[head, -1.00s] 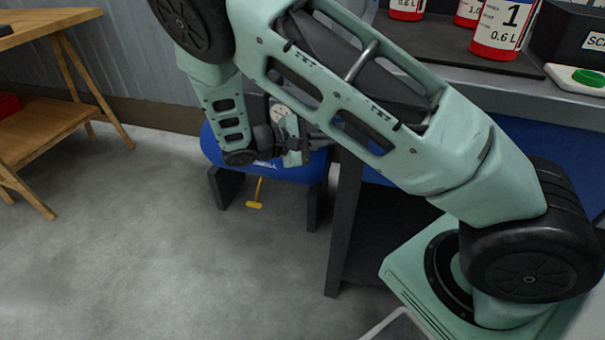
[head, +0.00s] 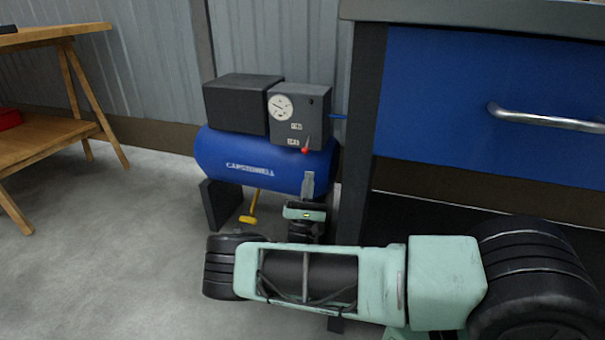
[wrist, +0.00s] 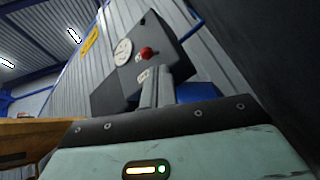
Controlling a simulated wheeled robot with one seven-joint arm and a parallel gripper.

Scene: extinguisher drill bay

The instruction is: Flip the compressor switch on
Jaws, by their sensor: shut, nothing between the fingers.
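The compressor has a blue tank (head: 225,155) and a grey control box (head: 316,103) on top with a round white gauge (head: 280,107). Its switch is a lever with a red knob (head: 306,150) at the box's lower front edge, pointing down beside the lower of two small labels, too small to read. In the wrist view the red knob (wrist: 146,54) shows just beyond my fingertips. My gripper (head: 308,176) is shut and empty, pointing up, below the knob and in front of the tank. Its fingers also show in the wrist view (wrist: 156,88), apart from the knob as far as I can tell.
A workbench with a dark leg (head: 362,130) and a blue drawer (head: 440,90) stands close on the right. A yellow-handled part (head: 248,219) hangs under the tank. A wooden table (head: 60,130) is at left; the floor between is clear.

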